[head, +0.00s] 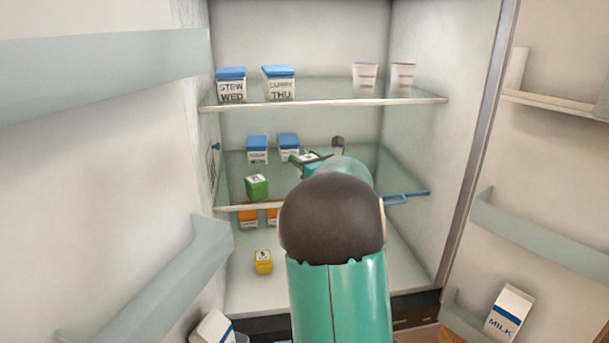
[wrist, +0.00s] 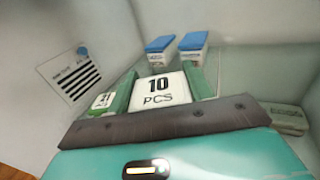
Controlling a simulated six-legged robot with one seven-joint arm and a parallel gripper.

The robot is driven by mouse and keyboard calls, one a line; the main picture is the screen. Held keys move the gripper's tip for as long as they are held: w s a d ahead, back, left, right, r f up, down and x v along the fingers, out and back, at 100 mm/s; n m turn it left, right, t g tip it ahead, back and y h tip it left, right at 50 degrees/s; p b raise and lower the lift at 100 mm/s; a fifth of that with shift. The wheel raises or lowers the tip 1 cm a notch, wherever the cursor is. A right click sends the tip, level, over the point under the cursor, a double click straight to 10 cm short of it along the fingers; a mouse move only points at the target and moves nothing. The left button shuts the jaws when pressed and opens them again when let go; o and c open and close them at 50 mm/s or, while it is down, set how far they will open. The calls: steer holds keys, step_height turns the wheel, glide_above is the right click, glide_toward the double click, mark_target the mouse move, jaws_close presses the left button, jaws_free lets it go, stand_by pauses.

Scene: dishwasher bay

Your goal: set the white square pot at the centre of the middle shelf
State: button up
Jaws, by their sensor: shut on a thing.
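The white square pot (wrist: 157,91), marked 10 PCS, sits between the green fingers of my gripper (wrist: 161,74) in the wrist view. My gripper is shut on it. In the head view my gripper (head: 304,158) is over the middle shelf (head: 238,206), right of the green box and in front of two blue-lidded boxes. My arm hides part of that shelf. I cannot tell whether the pot touches the shelf.
A green box (head: 256,187) stands at the shelf's front left. Blue-lidded boxes (head: 257,150) stand behind. The top shelf (head: 330,103) holds blue-lidded boxes and two white cups (head: 365,77). A yellow box (head: 263,262) is below. Open doors with bins (head: 540,235) flank both sides.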

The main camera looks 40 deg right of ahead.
steer(key=f, duration=0.1)
steer(key=w+d+f, duration=0.1)
steer(key=w+f, duration=0.1)
steer(key=shift+d+f, duration=0.1)
steer(key=shift+d, duration=0.15)
steer(key=shift+w+f, duration=0.15)
steer(key=shift+f, duration=1.35)
steer(key=shift+f, duration=0.15)
steer(key=o, duration=1.1)
